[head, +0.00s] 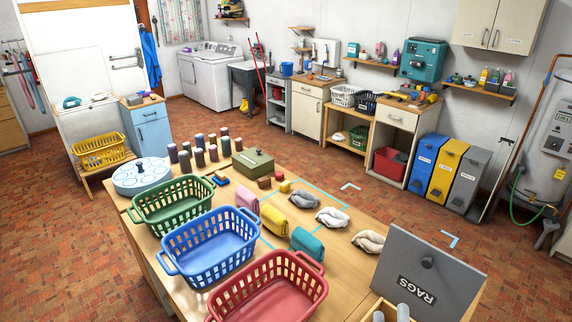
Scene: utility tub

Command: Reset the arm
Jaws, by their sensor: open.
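My gripper and arm do not show in the head view. The wooden worktable (345,282) fills the lower middle. On it stand a green basket (172,208), a blue basket (210,245) and a red basket (268,291), all apparently empty. Folded pink (247,195), yellow (275,219) and teal (307,243) cloths lie right of the baskets. Crumpled grey and beige rags (332,217) lie beyond them. A grey panel with a knob, marked RAGS (425,272), stands tilted at the table's right end.
A wooden box (385,307) with pale cylinders is cut off at the bottom. Blue, yellow and grey bins (452,178) stand by the wall; open brick floor lies between.

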